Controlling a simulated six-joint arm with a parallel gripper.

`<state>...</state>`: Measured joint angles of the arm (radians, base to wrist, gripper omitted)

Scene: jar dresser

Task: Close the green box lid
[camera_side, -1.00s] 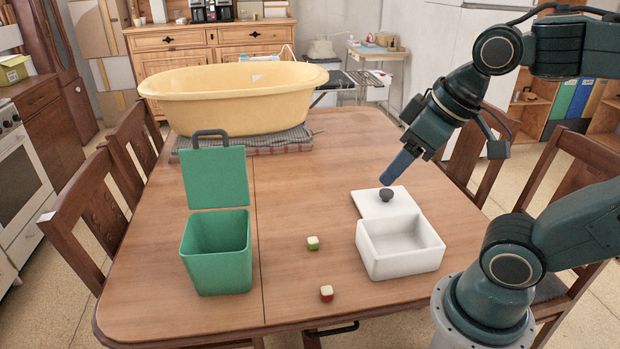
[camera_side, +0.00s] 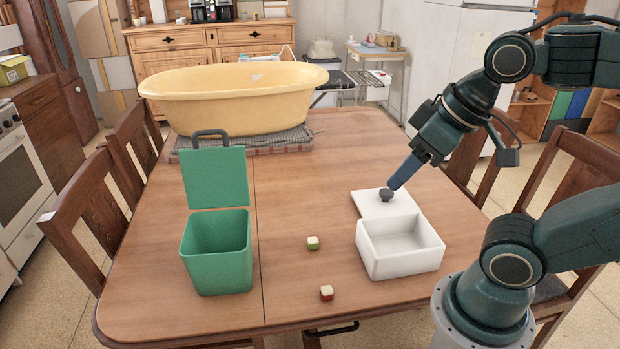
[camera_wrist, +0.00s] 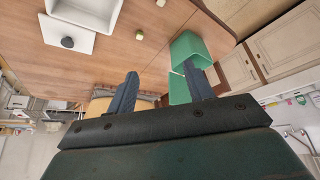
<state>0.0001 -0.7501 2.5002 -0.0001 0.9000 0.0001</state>
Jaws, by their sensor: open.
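The green box (camera_side: 217,262) stands at the left of the table, open at the top. Its green lid (camera_side: 216,178) stands upright along the box's back edge, with a dark handle (camera_side: 210,134) at its top. In the wrist view the green box (camera_wrist: 190,47) and its lid (camera_wrist: 179,90) lie partly behind one finger. My gripper (camera_side: 398,178) is at the right, over the back of the white box's lid. In the wrist view its two fingers (camera_wrist: 165,90) are apart with nothing between them. The handle is not clear in the wrist view.
A white box (camera_side: 400,248) stands open at the right, its lid (camera_side: 372,205) with a dark knob (camera_side: 386,194) lying behind it. A green-and-white cube (camera_side: 313,243) and a red-and-white cube (camera_side: 327,293) lie mid-table. A yellow tub (camera_side: 235,98) stands at the back.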

